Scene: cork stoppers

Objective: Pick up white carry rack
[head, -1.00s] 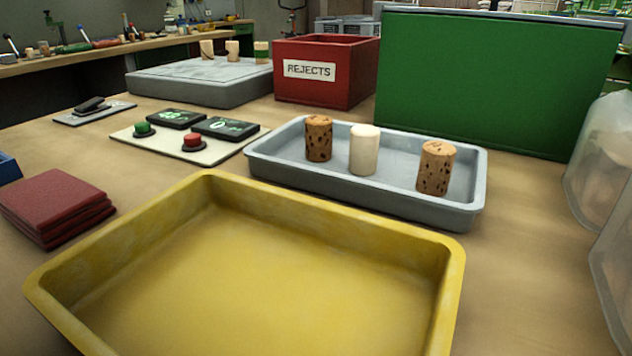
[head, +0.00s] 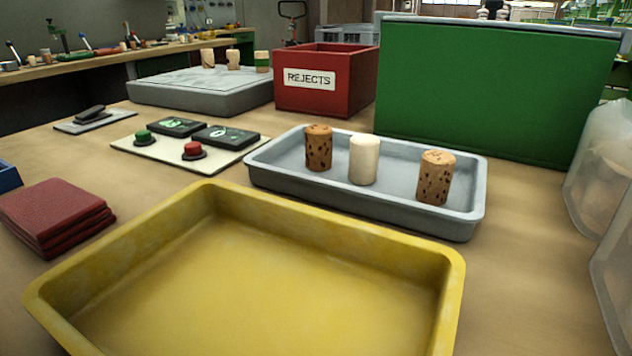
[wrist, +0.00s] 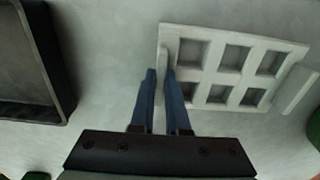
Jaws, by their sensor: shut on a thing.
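The white carry rack (wrist: 235,35) shows in the wrist view, right of centre, as a flat light frame with two rows of square openings. It lies at a slight tilt in the picture over a pale grey surface. My gripper (wrist: 161,74) has two blue fingers shut on the rack at its left end, with a pale upright strip between the fingertips. I cannot tell whether the rack is clear of the surface. Neither the rack nor my gripper shows in the head view.
In the wrist view a dark tray (wrist: 62,80) stands at the left. In the head view an empty yellow tray (head: 120,235) is nearest, with a grey tray (head: 300,180) of three stoppers behind it. A red rejects box (head: 325,102) and green panel (head: 490,95) stand behind.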

